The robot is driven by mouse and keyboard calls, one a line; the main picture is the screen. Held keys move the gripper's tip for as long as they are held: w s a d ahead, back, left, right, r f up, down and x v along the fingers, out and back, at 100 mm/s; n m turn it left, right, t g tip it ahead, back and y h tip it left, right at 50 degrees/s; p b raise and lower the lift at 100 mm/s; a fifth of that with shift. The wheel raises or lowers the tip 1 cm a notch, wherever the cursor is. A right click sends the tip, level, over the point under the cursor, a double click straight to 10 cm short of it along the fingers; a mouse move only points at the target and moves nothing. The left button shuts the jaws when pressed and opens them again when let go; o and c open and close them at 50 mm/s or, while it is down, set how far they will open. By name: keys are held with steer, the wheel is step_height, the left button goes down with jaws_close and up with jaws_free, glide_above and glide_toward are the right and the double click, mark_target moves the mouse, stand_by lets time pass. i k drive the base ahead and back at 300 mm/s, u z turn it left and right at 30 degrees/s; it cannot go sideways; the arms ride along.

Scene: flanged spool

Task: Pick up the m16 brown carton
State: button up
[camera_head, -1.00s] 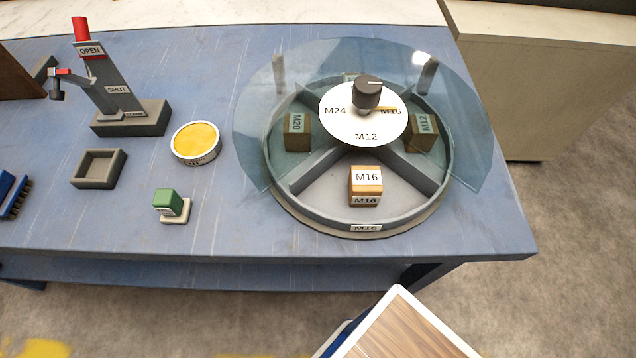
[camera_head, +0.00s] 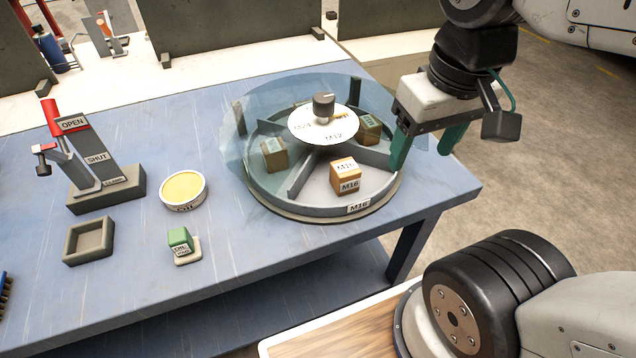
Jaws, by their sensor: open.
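The M16 brown carton (camera_head: 345,177) stands upright in the front compartment of the round divided carousel (camera_head: 300,208), with M16 labels on its top and front. The carousel rim in front of it also reads M16. The clear cover (camera_head: 262,105) spans the back and sides, and its cut-out leaves this carton uncovered. My gripper (camera_head: 424,153) is open and empty, with green fingers pointing down. It is to the right of the carton, apart from it, at the carousel's right edge in the picture.
Two other brown cartons, one left (camera_head: 274,155) and one back right (camera_head: 369,128), sit under the cover. A knob (camera_head: 323,105) tops the white dial. A yellow-topped tin (camera_head: 184,190), green block (camera_head: 180,240), grey tray (camera_head: 89,241) and OPEN/SHUT clamp (camera_head: 100,165) stand left.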

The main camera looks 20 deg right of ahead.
mark_target(344, 175)
steer(key=z, duration=2.65)
steer(key=k, duration=1.6)
steer(key=u, duration=1.45)
